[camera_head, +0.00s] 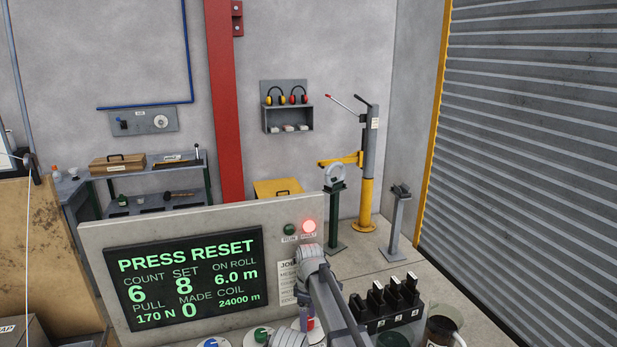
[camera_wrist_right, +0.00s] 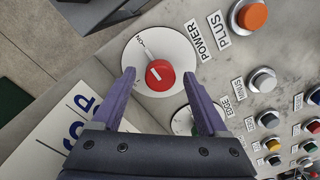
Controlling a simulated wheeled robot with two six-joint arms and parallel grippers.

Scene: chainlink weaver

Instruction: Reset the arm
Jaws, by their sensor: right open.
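My right gripper (camera_wrist_right: 161,84) is open in the right wrist view. Its two purple fingers stand on either side of a red rotary knob (camera_wrist_right: 160,75) on a white round dial labelled POWER (camera_wrist_right: 209,38). The knob looks free between the fingertips; I cannot tell whether they touch it. In the head view my right arm reaches down over the panel's front, and its gripper is mostly hidden. A display (camera_head: 185,277) reads PRESS RESET in green. Beside it a red lamp (camera_head: 309,227) is lit and a green lamp (camera_head: 290,229) looks dark. My left gripper is out of view.
An orange button (camera_wrist_right: 251,15) labelled PLUS and a white button (camera_wrist_right: 262,79) labelled MINUS sit right of the knob, with several small coloured buttons below.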

